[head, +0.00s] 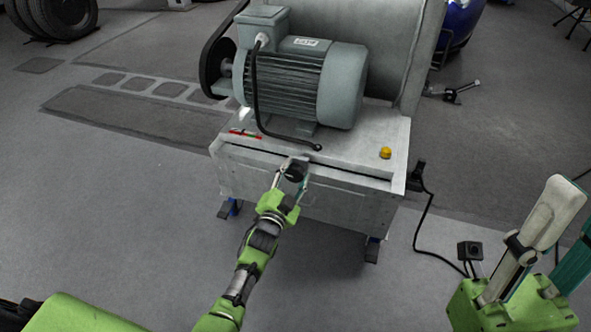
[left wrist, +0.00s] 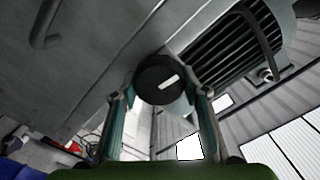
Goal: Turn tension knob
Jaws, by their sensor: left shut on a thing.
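The tension knob (head: 295,173) is a round black knob on the front face of the grey dynamometer cabinet (head: 340,205). In the left wrist view the knob (left wrist: 161,80) shows a white pointer mark slanting up to the right. My left gripper (head: 290,176) is at the cabinet front with its two fingers on either side of the knob, shut on it. In the left wrist view the fingers (left wrist: 160,100) flank the knob.
A grey electric motor (head: 300,80) with a black cable sits on the cabinet top. A yellow button (head: 385,153) is at the top's right front corner. Open floor (head: 120,200) surrounds the cabinet. Tyres (head: 60,15) stand far left.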

